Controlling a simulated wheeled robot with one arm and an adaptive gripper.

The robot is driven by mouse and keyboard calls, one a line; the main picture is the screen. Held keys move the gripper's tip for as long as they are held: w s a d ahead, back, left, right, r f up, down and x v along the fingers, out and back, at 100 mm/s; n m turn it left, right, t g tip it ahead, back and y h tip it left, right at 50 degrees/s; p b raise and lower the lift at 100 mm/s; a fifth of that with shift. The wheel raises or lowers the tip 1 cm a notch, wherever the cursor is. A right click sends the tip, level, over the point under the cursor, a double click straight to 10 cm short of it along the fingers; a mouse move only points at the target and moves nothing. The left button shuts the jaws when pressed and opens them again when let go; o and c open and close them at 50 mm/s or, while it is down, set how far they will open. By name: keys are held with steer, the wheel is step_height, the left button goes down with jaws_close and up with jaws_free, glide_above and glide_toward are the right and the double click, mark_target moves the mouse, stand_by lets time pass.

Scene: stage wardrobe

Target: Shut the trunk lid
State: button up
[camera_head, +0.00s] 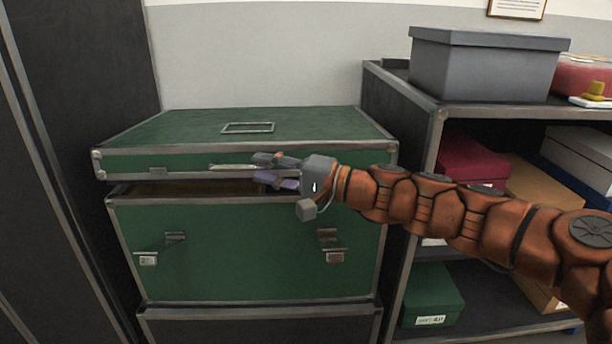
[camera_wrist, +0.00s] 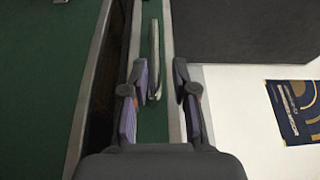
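The green trunk (camera_head: 250,250) with metal edges stands in the middle of the head view, with two latches on its front. Its green lid (camera_head: 320,125) is slightly raised, with a dark gap between its front rim and the body. My gripper (camera_head: 262,171) is at the lid's front, right of centre, fingers one above the other. In the wrist view my gripper (camera_wrist: 160,88) has its fingers apart, with the lid's front band (camera_wrist: 152,120) and its metal handle (camera_wrist: 155,60) showing between them. I cannot tell whether the fingers touch the lid.
A dark shelf unit (camera_head: 440,112) stands to the right with a grey box (camera_head: 485,70) on top and several boxes below, including a green box (camera_head: 433,298). A dark cabinet (camera_head: 85,60) stands close on the left. A pale wall is behind the trunk.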

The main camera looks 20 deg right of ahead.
steer(key=v, duration=0.7)
steer(key=shift+d, duration=0.3)
steer(key=shift+s, duration=0.15)
steer(key=s+a+r+n+g+h+p, duration=0.5)
steer(key=s+a+r+g+p, duration=0.7)
steer(key=p, duration=1.3)
steer(key=s+d+r+n+g+h+p, duration=0.1)
steer(key=s+d+r+h+p, duration=0.3)
steer(key=s+r+p, duration=0.3)
steer(key=s+d+r+n+g+h+p, duration=0.1)
steer(key=s+d+r+h+p, duration=0.3)
steer(key=p, duration=1.4)
steer(key=s+d+r, duration=0.1)
steer(key=s+r, duration=0.2)
steer(key=s, duration=0.1)
steer(key=shift+d+r+n+h, duration=0.3)
steer(key=shift+d+r+n, duration=0.05)
steer(key=shift+d+n, duration=0.05)
